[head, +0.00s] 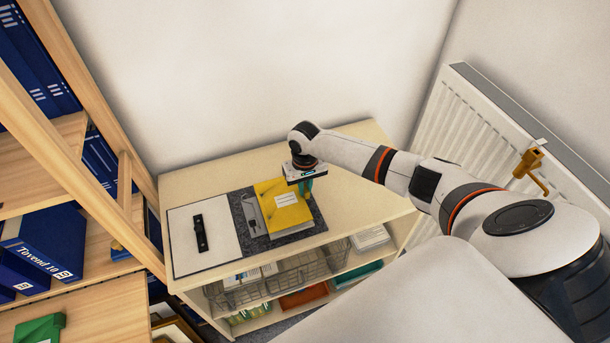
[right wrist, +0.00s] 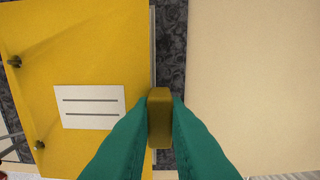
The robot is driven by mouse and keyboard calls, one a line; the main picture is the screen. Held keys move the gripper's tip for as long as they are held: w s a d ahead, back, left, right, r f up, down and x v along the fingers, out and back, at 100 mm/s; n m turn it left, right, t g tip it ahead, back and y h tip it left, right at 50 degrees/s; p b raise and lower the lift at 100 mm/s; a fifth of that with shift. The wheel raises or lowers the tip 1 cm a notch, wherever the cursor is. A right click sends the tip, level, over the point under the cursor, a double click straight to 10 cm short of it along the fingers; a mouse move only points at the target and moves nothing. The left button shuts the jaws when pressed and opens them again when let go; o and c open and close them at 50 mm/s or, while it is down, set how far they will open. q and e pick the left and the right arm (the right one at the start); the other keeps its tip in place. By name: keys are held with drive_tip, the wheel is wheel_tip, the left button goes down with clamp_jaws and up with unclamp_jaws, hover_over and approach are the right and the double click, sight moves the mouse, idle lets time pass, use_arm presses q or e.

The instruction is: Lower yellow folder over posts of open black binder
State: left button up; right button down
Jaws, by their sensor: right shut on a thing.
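The yellow folder (head: 283,207) with a white label lies flat over the right part of the open binder (head: 316,222), whose grey marbled lining shows around it. In the right wrist view the folder (right wrist: 75,60) shows two dark metal spots at holes along its left edge; I cannot tell how far any posts pass through. The binder's metal mechanism (head: 252,214) shows left of the folder. My right gripper (head: 306,186), with green fingers, is at the folder's right edge. In the right wrist view its fingers (right wrist: 159,118) are shut on a yellow-brown tab at that edge. My left gripper is out of view.
The binder's white panel with a black strip (head: 201,232) lies at left on the pale cabinet top (head: 355,190). Wire baskets (head: 295,270) sit on the shelf below. Shelves with blue binders (head: 45,243) stand left, a radiator (head: 490,130) right. The cabinet top is bare right of the binder.

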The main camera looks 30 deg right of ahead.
drive_tip(key=shift+f, duration=0.6)
idle(0.3)
drive_tip(key=c, duration=1.3)
unclamp_jaws()
drive_tip(key=shift+c, duration=0.2)
wheel_tip(320, 180, up, 7)
drive_tip(key=p, duration=0.7)
drive_tip(key=shift+r+p, duration=0.1)
drive_tip(key=shift+p, duration=0.2)
